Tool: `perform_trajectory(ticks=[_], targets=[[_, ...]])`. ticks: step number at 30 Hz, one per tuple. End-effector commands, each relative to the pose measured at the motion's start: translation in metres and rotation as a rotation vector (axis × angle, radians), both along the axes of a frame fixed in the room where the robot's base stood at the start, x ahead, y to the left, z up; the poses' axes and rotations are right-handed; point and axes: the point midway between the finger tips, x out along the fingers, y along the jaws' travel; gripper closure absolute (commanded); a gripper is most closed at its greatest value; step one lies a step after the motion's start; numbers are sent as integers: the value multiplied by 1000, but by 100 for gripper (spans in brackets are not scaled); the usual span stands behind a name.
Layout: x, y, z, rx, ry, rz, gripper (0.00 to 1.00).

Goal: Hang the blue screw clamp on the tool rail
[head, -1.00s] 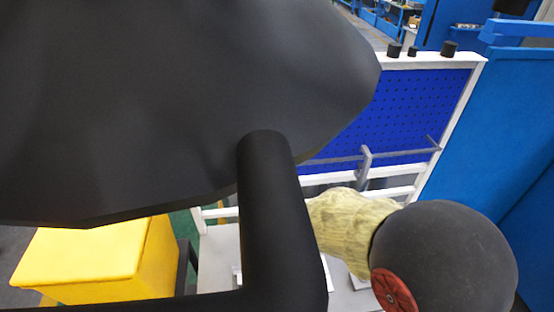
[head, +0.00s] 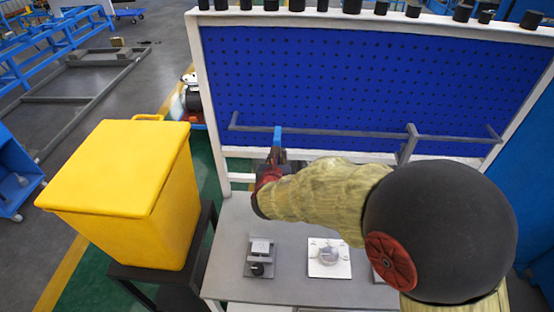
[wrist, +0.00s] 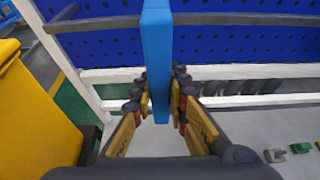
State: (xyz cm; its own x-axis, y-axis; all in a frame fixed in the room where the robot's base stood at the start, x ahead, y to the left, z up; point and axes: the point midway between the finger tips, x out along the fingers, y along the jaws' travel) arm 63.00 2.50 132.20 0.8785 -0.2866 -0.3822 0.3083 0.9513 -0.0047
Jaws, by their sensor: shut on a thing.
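The blue screw clamp (head: 277,138) shows as a short upright blue bar above my gripper (head: 273,160). In the wrist view the clamp (wrist: 157,45) runs as a long blue bar between my fingertips (wrist: 159,88), which are shut on it. The grey tool rail (head: 340,134) crosses the blue pegboard; in the wrist view the rail (wrist: 225,19) passes behind the clamp bar. I cannot tell whether clamp and rail touch.
A grey clamp-like piece (head: 408,145) is on the rail's right part. A yellow bin (head: 125,190) stands left of the grey bench (head: 235,215). Fixtures (head: 260,257) and a white plate (head: 329,257) are on the bench. The rail's middle stretch looks clear.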

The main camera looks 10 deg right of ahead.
Motion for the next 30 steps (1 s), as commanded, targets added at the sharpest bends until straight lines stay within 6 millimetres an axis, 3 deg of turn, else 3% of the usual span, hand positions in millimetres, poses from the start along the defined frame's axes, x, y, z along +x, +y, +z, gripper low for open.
perform_trajectory(ticks=[30], targets=[[68, -23, 2, -1, -2, -1, 100]])
